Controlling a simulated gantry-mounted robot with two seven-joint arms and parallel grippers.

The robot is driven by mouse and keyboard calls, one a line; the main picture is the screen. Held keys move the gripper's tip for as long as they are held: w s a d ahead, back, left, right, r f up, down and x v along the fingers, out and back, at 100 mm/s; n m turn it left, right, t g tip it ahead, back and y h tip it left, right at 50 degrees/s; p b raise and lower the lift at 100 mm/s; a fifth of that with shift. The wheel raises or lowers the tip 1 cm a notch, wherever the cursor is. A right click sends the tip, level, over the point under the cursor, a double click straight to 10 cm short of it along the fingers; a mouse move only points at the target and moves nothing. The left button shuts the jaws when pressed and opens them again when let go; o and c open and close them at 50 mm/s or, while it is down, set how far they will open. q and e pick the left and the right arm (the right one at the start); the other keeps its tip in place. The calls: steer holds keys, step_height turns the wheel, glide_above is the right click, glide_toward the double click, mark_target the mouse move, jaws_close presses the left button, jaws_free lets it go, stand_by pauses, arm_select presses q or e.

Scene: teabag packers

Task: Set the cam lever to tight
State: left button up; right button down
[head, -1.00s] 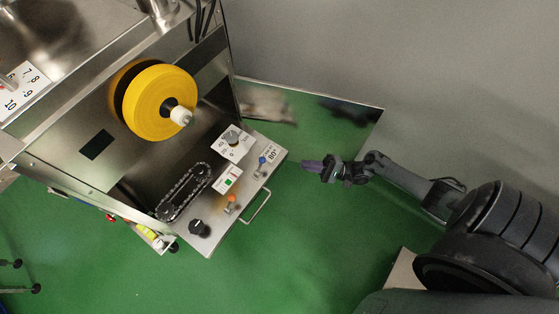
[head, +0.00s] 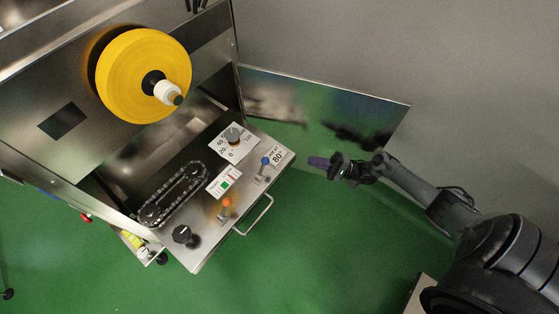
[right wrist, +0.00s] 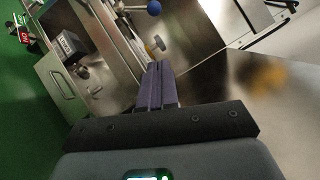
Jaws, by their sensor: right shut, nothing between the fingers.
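A steel machine has a control panel (head: 205,243) with two small levers, one with a blue ball knob (head: 265,161) and one with an orange knob (head: 227,203). I cannot tell which part is the cam lever, and no "tight" mark is readable. A yellow roll (head: 118,75) sits on a spindle with a white hub (head: 167,92). My right gripper (head: 318,161) is shut and empty, just right of the panel's right corner, apart from it. In the right wrist view its purple fingers (right wrist: 157,75) point toward the machine, with a blue ball knob (right wrist: 153,7) beyond. My left gripper is out of view.
A dial (head: 233,135), a black knob (head: 182,234) and a switch plate (head: 224,182) are on the panel. A bar handle (head: 258,215) sticks out from its front edge. A reflective sheet (head: 330,115) stands behind my right gripper. Green floor (head: 330,260) is open in front.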

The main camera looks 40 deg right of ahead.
mark_target(288, 162)
steer(key=shift+a, duration=0.1)
steer(key=b+x, duration=0.1)
steer(key=x, duration=0.9)
steer(key=shift+f, duration=0.1)
steer(key=shift+w+a+r, duration=0.15)
steer(key=shift+a+r, duration=0.35)
steer(key=shift+a, duration=0.35)
steer(key=shift+a+r+b, duration=0.15)
steer(key=shift+a+b, duration=0.05)
steer(key=shift+a, duration=0.25)
steer(key=shift+a+r+b, duration=0.15)
steer(key=shift+a+r, duration=0.05)
steer(key=shift+a, duration=0.25)
steer(key=shift+a+r, duration=0.1)
